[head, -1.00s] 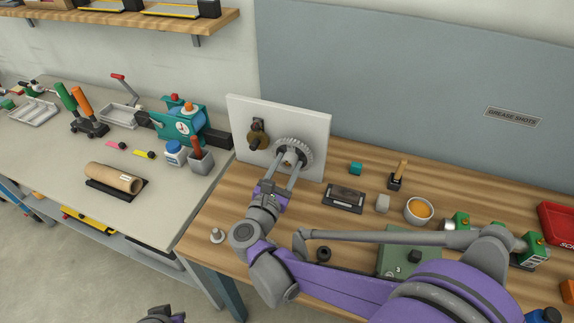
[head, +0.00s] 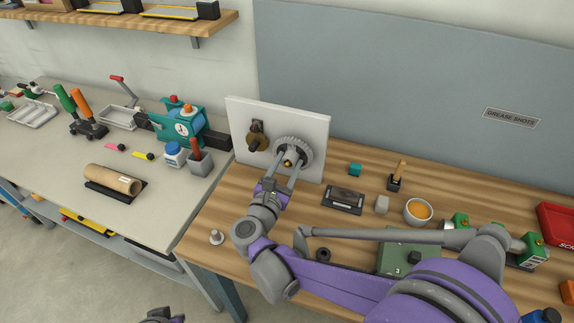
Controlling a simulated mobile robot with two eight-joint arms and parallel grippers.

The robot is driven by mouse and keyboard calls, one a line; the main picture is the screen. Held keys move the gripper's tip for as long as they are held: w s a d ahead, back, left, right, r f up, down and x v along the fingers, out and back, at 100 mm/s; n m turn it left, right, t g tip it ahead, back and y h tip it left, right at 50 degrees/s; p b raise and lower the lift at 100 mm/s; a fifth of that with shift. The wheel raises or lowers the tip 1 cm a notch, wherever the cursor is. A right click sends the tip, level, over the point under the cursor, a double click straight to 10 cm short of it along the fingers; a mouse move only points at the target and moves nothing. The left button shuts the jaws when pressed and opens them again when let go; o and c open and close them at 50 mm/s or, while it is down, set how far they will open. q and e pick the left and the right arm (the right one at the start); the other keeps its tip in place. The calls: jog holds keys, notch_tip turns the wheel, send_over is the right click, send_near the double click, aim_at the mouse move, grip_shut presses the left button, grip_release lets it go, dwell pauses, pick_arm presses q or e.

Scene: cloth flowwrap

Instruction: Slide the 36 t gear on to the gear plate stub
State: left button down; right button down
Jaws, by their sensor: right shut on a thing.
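The white gear plate (head: 311,122) stands upright on the wooden bench. The grey toothed gear (head: 304,148) is at the plate's right half, its face turned to me. A small brass-coloured end (head: 287,162) shows at the gear's middle, between my fingers; it looks like the stub's tip, but I cannot tell how deep the gear sits. My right gripper (head: 288,160) is shut on the gear, one finger on each side of its hub. A dark grey part, likely my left gripper (head: 162,315), shows at the bottom edge, mostly cut off.
A brownish fitting (head: 257,136) sits on the plate's left half. A grey-topped bench with a teal device (head: 184,127) stands left.

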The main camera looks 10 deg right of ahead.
jog(key=shift+w+d+r, duration=0.1)
jog(key=shift+w+d, duration=0.3)
jog(key=shift+w, duration=0.2)
jog(key=shift+c, duration=1)
grip_release()
jog(key=shift+a, duration=0.1)
